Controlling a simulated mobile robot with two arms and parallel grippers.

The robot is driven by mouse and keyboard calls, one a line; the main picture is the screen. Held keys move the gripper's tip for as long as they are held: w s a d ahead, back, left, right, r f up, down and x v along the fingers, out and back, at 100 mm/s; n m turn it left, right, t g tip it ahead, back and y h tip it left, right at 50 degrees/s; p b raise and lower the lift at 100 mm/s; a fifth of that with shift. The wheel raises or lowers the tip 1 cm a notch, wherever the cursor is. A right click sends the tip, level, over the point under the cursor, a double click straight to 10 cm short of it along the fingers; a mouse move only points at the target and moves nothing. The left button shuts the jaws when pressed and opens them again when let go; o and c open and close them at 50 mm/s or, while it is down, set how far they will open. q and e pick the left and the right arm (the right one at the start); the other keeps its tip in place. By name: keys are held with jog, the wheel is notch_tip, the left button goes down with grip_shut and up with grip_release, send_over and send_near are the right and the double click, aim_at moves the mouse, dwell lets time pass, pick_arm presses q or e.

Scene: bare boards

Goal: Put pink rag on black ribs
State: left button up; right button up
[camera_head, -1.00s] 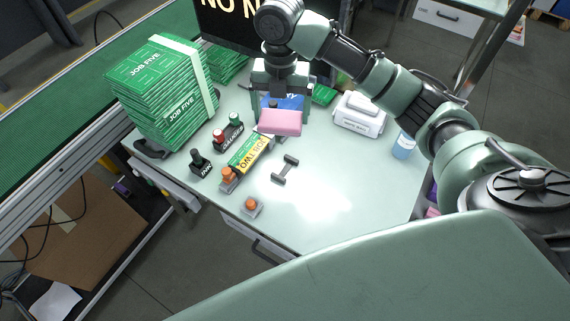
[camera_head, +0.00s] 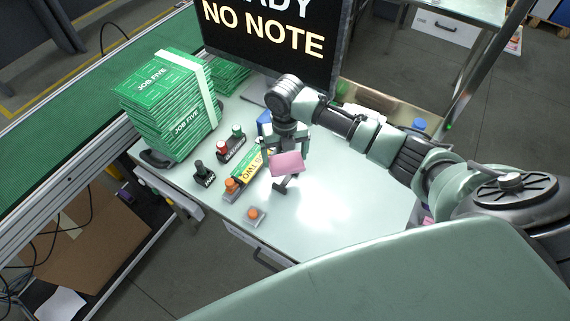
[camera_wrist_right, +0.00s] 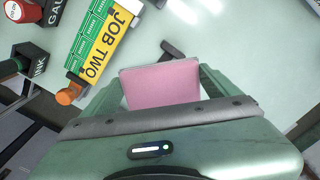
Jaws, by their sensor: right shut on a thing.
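The pink rag (camera_head: 287,164) is a flat pink block held in my right gripper (camera_head: 286,154), which is shut on it above the table. The rag also fills the middle of the right wrist view (camera_wrist_right: 162,85), between the fingers (camera_wrist_right: 162,98). The black ribs (camera_head: 281,187) are a small dark H-shaped rack lying on the table. The rag hangs over them and hides their far part; the near bar shows. In the right wrist view only a dark end of the ribs (camera_wrist_right: 173,50) shows beyond the rag. My left gripper is not in view.
Left of the ribs lie the yellow-green JOB TWO block (camera_head: 246,169), dark stamps (camera_head: 203,173) and an orange-knobbed piece (camera_head: 254,215). A tall stack of green packets (camera_head: 168,100) stands at the back left. The pale tabletop (camera_head: 345,195) is clear to the right.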

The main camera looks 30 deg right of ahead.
aim_at(285, 158)
notch_tip(285, 158, down, 6)
jog(key=shift+f+p, duration=0.1)
jog(key=shift+p, duration=0.35)
jog(key=shift+f, duration=0.15)
jog(key=shift+f, duration=0.15)
jog(key=o, duration=0.9)
jog(key=shift+r, duration=0.25)
notch_tip(285, 158, up, 12)
jog(key=shift+b, duration=1.15)
